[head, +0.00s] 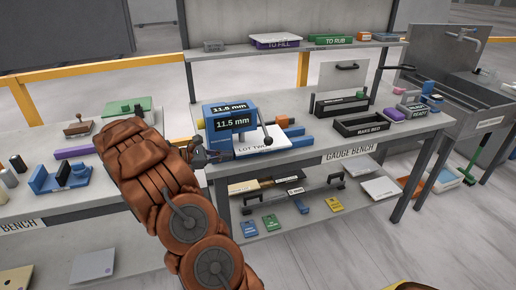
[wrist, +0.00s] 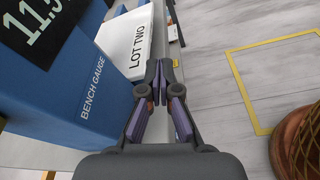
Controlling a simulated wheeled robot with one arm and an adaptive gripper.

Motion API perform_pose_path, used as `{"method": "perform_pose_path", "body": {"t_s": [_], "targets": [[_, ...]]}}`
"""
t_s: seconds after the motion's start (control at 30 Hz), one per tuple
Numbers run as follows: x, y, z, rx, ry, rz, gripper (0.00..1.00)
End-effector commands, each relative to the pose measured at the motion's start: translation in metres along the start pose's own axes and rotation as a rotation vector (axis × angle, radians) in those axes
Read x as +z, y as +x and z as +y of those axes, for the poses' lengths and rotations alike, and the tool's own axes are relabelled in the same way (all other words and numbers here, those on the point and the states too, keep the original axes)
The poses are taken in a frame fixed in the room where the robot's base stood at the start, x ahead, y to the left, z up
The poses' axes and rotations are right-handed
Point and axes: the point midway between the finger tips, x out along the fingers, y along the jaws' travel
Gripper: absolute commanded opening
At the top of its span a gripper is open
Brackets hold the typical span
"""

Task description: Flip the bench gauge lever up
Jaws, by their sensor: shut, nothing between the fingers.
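The blue bench gauge (head: 222,136) stands on the gauge bench, its dark displays reading 11.5 mm. A thin dark lever (head: 264,131) shows at its right side, slanting down; its exact end is too small to tell. My gripper (head: 224,155) is at the lower front of the gauge, left of the lever and apart from it. In the wrist view the gauge's blue side (wrist: 95,105), marked BENCH GAUGE, fills the left. My gripper (wrist: 160,68) is shut and empty beside it, and the lever is not visible there.
A white LOT TWO tray (head: 290,139) lies by the gauge, close to my fingertips. A black MAKE BED tray (head: 361,130) and an upright panel (head: 340,76) stand to the right. A shelf (head: 340,43) runs above the back. Floor is clear in front of the bench.

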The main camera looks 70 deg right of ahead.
Motion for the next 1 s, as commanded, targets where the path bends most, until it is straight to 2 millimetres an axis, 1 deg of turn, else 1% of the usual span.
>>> {"method": "perform_pose_path", "body": {"t_s": [0.27,0.37,0.43,0.57,0.9,0.97,1.0], "targets": [[0.000,0.000,0.000,-0.001,0.001,0.000,0.00],[0.001,0.005,0.000,-0.002,0.001,-0.001,0.00],[0.002,0.011,-0.001,-0.004,0.001,-0.002,0.00],[0.002,0.029,-0.001,-0.005,0.000,0.000,0.00],[0.002,0.089,-0.001,-0.005,0.000,-0.001,0.00],[0.002,0.100,-0.001,-0.006,0.000,0.001,0.00],[0.004,0.103,0.000,-0.003,0.000,0.002,0.00]]}}
